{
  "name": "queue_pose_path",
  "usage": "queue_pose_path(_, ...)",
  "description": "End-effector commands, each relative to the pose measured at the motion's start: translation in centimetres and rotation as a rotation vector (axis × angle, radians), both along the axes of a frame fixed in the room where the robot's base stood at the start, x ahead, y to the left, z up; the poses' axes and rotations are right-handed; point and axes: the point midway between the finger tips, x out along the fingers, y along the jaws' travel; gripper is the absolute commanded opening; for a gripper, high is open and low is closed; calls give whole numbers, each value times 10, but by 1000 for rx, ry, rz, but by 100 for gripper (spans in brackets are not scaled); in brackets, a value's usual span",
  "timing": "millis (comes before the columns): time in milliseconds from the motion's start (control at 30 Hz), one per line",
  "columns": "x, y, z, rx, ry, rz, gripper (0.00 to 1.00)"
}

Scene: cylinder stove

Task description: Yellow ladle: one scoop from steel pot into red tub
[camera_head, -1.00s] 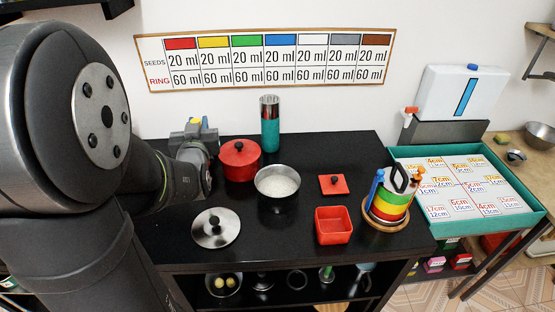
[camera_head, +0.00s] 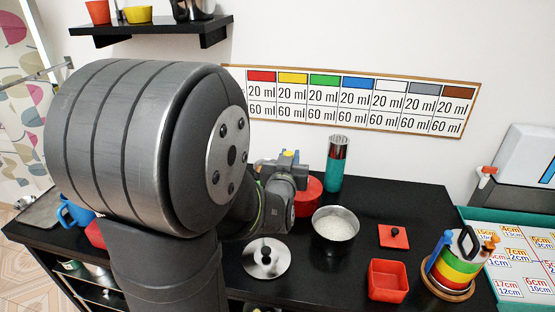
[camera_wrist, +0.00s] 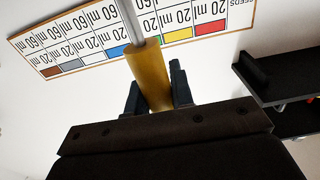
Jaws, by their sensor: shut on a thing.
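My gripper (camera_wrist: 156,88) is shut on the yellow handle of the ladle (camera_wrist: 150,72) in the wrist view. A steel shaft runs up from the handle out of frame; the ladle's bowl is not seen. In the head view my gripper (camera_head: 288,164) is above the back of the black table, in front of the red pot, with a bit of yellow showing. The steel pot (camera_head: 335,243), open and holding white grains, stands to the right of my gripper. The square red tub (camera_head: 388,292) is at the table's front right and looks empty.
The red pot (camera_head: 310,205) is partly hidden by my gripper. A teal cylinder (camera_head: 335,176), a red square lid (camera_head: 386,238) and a colored ring stack (camera_head: 455,266) also stand on the table.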

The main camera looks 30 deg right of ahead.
Motion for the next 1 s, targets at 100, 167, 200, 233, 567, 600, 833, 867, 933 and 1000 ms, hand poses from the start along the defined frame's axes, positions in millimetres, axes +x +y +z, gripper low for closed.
queue_pose_path(100, -35, -32, -1, -7, -2, -60, 0)
queue_pose_path(167, -51, -46, -2, -9, -3, -84, 0)
queue_pose_path(200, -63, -54, -3, -10, -2, -100, 0)
queue_pose_path(233, -71, -61, -4, -12, -2, -114, 0)
queue_pose_path(567, -175, -116, -11, -16, -1, -245, 0)
queue_pose_path(600, -188, -121, -12, -15, -2, -260, 0)
queue_pose_path(833, -268, -143, -18, -7, 0, -349, 0)
queue_pose_path(867, -278, -145, -19, -6, 0, -360, 0)
queue_pose_path(933, -300, -148, -22, -2, 0, -383, 0)
queue_pose_path(1000, -320, -150, -23, 1, 1, -404, 0)
